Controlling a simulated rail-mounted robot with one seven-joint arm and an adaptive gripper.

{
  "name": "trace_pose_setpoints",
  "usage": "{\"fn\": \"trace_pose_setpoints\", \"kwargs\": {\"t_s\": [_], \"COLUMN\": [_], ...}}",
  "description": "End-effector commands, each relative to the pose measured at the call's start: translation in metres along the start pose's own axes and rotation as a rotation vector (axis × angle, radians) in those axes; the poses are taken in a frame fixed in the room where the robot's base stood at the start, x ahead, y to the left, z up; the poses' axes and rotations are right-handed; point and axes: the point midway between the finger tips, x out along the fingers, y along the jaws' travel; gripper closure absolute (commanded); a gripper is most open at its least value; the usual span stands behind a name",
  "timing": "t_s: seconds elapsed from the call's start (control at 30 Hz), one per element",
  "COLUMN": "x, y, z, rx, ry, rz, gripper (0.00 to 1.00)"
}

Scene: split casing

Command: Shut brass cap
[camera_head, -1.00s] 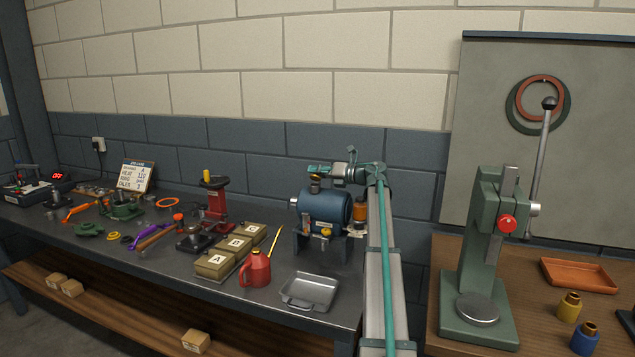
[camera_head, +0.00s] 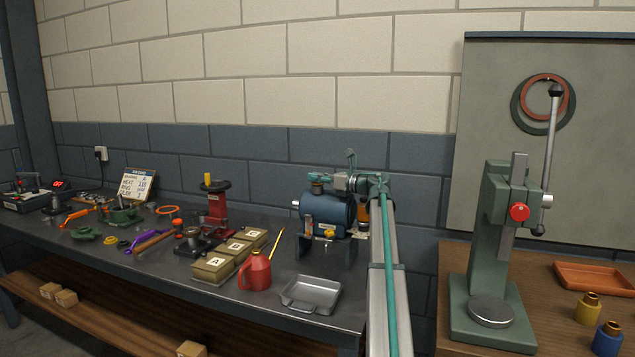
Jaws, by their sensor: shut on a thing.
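A blue motor-like casing (camera_head: 330,213) stands on a dark stand on the metal bench. The brass cap (camera_head: 317,188) is on top of it at its left end, small and partly covered by my gripper. My gripper (camera_head: 318,179) reaches in from the right, just above the casing, and is shut on the cap. The fingertips are too small to make out clearly. A yellow-brass fitting (camera_head: 329,234) shows low on the casing's front.
A grey tray (camera_head: 311,295), a red oil can (camera_head: 256,270) and lettered boxes (camera_head: 213,268) lie in front and left. A red stand (camera_head: 216,212) is further left. A green press (camera_head: 490,250) stands on the wooden bench at right.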

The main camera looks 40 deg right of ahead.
Motion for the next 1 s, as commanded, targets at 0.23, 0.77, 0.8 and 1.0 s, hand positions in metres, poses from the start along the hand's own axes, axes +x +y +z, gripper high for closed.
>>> {"fn": "trace_pose_setpoints", "kwargs": {"t_s": [0.23, 0.77, 0.8, 1.0], "x": [-0.0001, -0.0001, -0.0001, -0.0078], "y": [0.0, 0.0, 0.0, 0.0003], "z": [0.0, 0.0, 0.0, -0.0002], "rx": [-0.006, -0.005, -0.005, -0.005], "ry": [-0.001, -0.001, -0.001, -0.001], "rz": [0.0, 0.0, 0.0, 0.0], "gripper": [1.0, 0.54, 0.54, 0.54]}}
